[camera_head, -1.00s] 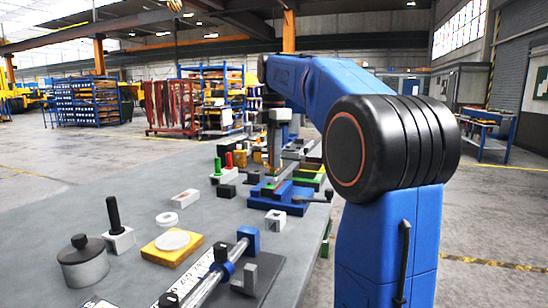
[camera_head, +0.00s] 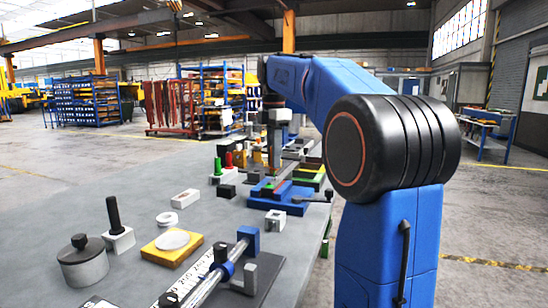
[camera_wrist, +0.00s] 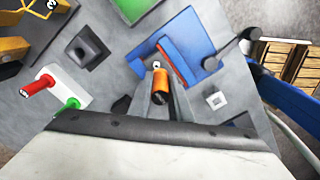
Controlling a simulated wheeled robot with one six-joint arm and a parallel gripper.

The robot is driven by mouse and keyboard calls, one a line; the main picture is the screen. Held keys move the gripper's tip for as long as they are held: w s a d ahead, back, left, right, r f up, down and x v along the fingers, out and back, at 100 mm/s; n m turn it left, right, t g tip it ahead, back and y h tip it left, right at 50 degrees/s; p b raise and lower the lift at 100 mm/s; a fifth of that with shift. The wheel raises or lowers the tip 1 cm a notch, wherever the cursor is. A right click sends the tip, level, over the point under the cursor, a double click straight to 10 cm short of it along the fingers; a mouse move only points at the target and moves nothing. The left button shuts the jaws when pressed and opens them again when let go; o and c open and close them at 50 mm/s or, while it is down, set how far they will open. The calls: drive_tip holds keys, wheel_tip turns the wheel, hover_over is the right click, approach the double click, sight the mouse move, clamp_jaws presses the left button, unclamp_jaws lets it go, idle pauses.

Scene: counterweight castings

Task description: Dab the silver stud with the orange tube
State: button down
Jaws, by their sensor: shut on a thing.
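My gripper (camera_wrist: 160,98) is shut on the orange tube (camera_wrist: 162,81) in the wrist view, with a finger on each side of it. A small pale round tip (camera_wrist: 157,64) shows at the tube's far end; I cannot tell whether it is the nozzle or the silver stud. The tube is over the near left edge of a blue fixture (camera_wrist: 197,44) that carries a red strip. In the head view my gripper (camera_head: 275,142) hangs over the far part of the bench, and the tube is too small to make out. I cannot pick out the silver stud for certain.
A white block (camera_wrist: 66,88) with red and green pegs stands left of my gripper in the wrist view. A dark lever (camera_wrist: 236,45) sticks out right of the fixture. The bench (camera_head: 130,203) holds a lidded pot (camera_head: 82,264) and yellow block (camera_head: 160,252) nearer by.

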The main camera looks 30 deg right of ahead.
drive_tip(key=shift+f, duration=0.85)
idle(1.9)
drive_tip(key=shift+r, duration=3.05)
